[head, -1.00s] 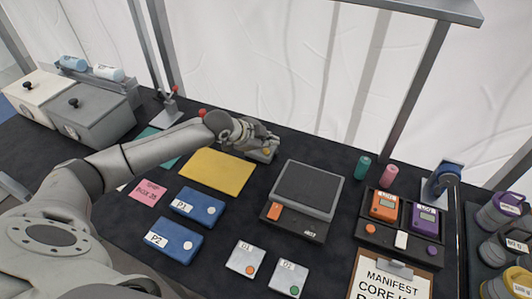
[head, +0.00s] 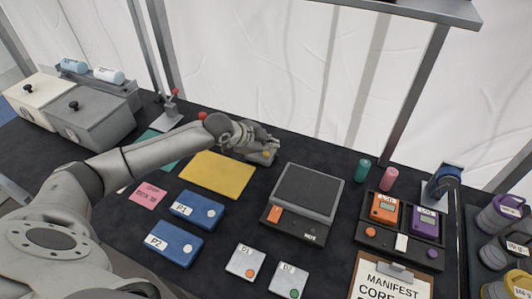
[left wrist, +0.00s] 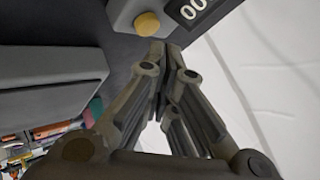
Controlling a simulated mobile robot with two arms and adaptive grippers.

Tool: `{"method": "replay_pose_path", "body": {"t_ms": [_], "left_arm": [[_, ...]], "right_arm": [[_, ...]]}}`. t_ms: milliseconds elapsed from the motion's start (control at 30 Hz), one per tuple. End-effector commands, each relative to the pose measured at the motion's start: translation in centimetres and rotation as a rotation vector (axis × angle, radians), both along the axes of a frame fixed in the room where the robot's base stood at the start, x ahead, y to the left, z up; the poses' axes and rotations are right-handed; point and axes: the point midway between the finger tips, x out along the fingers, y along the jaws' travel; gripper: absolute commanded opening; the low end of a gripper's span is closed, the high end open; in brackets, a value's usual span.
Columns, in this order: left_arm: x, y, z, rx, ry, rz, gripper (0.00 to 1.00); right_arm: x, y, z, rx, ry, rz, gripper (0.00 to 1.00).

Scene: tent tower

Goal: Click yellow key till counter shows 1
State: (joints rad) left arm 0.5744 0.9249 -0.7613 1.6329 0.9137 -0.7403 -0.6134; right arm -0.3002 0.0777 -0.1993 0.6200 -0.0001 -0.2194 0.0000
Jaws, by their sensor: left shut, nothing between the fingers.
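The yellow key (left wrist: 147,24) is a round yellow button on a grey counter box (left wrist: 122,14), at the top of the left wrist view. Beside it a dark display (left wrist: 192,9) shows light digits that look like 00, partly cut by the frame edge. In the head view the yellow key (head: 266,153) shows at the back of the table, with my left gripper (head: 274,143) over the box behind it. In the left wrist view my left gripper (left wrist: 165,52) is shut and empty, its tips just below the key and apart from it in the picture. My right gripper is not in view.
A yellow sheet (head: 215,175) lies in front of the counter box. A scale-like device (head: 305,192) stands to its right. Blue boxes P1 (head: 195,207) and P2 (head: 173,242) lie nearer. A grey bin (head: 92,120) stands at the left.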

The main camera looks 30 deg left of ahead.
Motion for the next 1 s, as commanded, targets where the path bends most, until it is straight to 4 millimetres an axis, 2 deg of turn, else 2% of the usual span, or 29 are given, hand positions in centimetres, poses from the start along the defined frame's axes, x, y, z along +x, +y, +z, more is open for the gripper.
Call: {"method": "replay_pose_path", "body": {"t_ms": [1000], "left_arm": [[-0.02, 0.00, -0.92, 0.000, 0.000, 0.000, 0.00]], "right_arm": [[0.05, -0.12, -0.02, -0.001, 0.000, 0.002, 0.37]]}}
